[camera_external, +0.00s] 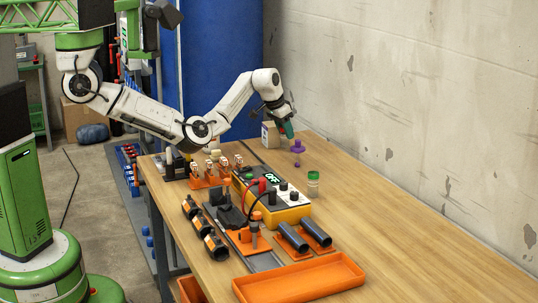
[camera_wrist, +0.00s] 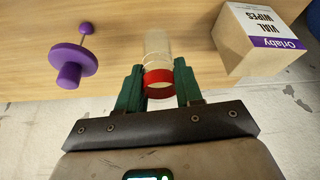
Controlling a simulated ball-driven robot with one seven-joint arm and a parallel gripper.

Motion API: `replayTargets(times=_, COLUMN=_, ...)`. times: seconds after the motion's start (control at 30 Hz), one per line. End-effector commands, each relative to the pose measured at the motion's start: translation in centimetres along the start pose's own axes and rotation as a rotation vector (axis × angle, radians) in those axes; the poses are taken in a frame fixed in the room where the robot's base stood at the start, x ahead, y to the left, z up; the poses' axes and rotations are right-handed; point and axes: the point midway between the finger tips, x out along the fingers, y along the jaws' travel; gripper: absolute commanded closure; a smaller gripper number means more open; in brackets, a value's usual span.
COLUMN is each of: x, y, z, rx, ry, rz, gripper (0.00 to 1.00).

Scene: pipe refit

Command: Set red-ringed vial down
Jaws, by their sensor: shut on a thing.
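In the wrist view the red-ringed vial (camera_wrist: 158,62) is a clear vial with a red band near my gripper's end of it. My gripper (camera_wrist: 159,84) has its two green fingers on either side of the vial at the red band. In the external view my gripper (camera_external: 285,127) is at the far end of the wooden bench, in front of the wipes box. The vial is too small and too covered there to make out. I cannot tell whether the vial touches the bench top.
A box of vial wipes (camera_wrist: 262,42) stands to the right of the vial, and a purple spindle-like piece (camera_wrist: 72,58) to its left. A green-capped vial (camera_external: 313,183), a yellow meter (camera_external: 285,208) and an orange tray (camera_external: 298,279) stand nearer. The bench's right side is clear.

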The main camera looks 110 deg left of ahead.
Motion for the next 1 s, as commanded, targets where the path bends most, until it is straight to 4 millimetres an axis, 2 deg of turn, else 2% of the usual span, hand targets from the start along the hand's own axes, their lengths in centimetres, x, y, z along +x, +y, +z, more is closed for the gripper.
replayTargets(times=0.23, x=3.0, y=0.2, z=1.0, rx=-0.001, ry=-0.002, rz=0.002, gripper=0.94)
replayTargets(times=0.63, x=3.5, y=0.1, z=1.2, rx=0.000, ry=-0.001, rz=0.001, gripper=0.94)
replayTargets(times=0.67, x=3.4, y=0.1, z=1.1, rx=0.000, ry=0.000, rz=0.001, gripper=0.62)
replayTargets(times=0.9, x=3.4, y=0.1, z=1.2, rx=-0.001, ry=0.000, rz=0.001, gripper=0.39)
replayTargets(times=1.0, x=3.4, y=0.1, z=1.2, rx=-0.001, ry=0.000, rz=0.001, gripper=0.39)
